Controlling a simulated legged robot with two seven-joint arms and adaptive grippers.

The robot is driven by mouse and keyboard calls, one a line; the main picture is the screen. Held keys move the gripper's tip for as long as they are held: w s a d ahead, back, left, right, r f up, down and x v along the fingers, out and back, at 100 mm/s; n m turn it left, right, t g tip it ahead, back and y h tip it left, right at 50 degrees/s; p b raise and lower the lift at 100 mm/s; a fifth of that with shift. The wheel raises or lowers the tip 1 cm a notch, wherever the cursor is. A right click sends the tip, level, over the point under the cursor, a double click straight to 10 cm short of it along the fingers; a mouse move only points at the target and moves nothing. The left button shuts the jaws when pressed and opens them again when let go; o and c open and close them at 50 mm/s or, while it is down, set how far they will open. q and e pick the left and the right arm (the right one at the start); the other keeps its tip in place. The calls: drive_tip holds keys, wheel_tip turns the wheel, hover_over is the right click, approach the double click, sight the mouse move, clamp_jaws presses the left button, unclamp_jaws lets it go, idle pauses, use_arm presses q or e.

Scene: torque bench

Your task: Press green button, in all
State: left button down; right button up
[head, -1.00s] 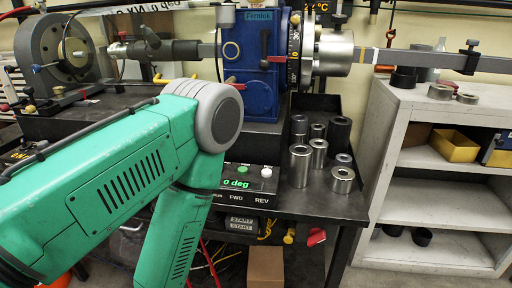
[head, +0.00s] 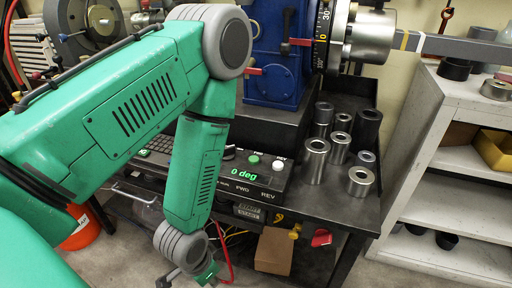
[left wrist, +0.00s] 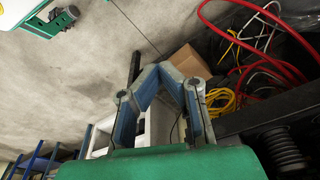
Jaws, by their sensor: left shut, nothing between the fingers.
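The green button (head: 254,159) sits on top of a black control box (head: 236,188) at the front of the bench. A white button (head: 279,165) is to its right, and the display (head: 240,174) below reads "0 deg". My left arm hangs down in front of the bench, left of the box, with its wrist lower than the button. In the left wrist view my left gripper (left wrist: 160,76) is shut and empty, its fingertips together. It is apart from the button, which is not in that view. My right gripper is in neither view.
Several metal sockets (head: 340,148) stand on the bench right of the box. A blue machine (head: 275,55) is behind it. A cardboard box (head: 273,251) and cables (left wrist: 265,75) lie below the bench. A grey shelf (head: 455,165) stands to the right.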

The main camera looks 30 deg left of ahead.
use_arm(q)
drive_tip(key=w+r+m+t+p, duration=0.1)
drive_tip(key=w+r+p, duration=0.2)
drive_tip(key=r, duration=0.3)
drive_tip(key=w+a+r+m+t+p, duration=0.1)
drive_tip(key=w+r+m+p, duration=0.1)
drive_tip(key=w+r, duration=0.4)
drive_tip(key=w+a+r+m+t+p, duration=0.1)
drive_tip(key=w+r+p, duration=0.4)
drive_tip(key=r, duration=0.3)
drive_tip(key=shift+r+t+h, duration=0.15)
drive_tip(key=shift+t+h, duration=0.15)
drive_tip(key=shift+h, duration=0.1)
wheel_tip(320, 180, up, 11)
drive_tip(key=m+t, duration=0.3)
drive_tip(key=m, duration=0.2)
hover_over(253, 158)
drive_tip(key=shift+h, duration=0.3)
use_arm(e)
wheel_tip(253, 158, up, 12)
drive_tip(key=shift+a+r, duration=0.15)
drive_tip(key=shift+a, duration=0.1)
